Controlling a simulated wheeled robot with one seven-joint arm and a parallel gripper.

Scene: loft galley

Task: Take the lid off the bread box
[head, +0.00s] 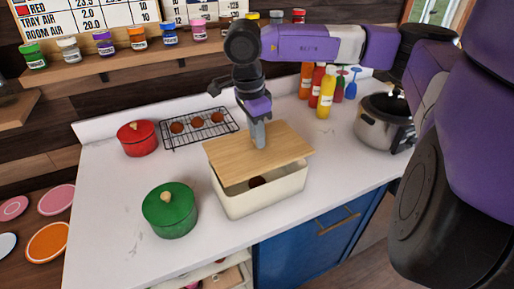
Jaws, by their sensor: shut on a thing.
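The bread box (262,201) is a cream, rectangular box on the white counter, near its middle. Its flat wooden lid (228,152) is above the box and shifted toward the back. The front of the box is open, and something dark brown shows inside. My gripper (259,142) is above the middle of the lid and is shut on it, pointing down. The fingers hide the lid's grip point. I cannot tell whether the lid's back edge still touches the box.
A green pot (170,213) stands left of the box and a red pot (137,139) is farther back. A wire rack (200,128) with buns lies behind. Sauce bottles (326,94) and a steel cooker (383,124) stand right.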

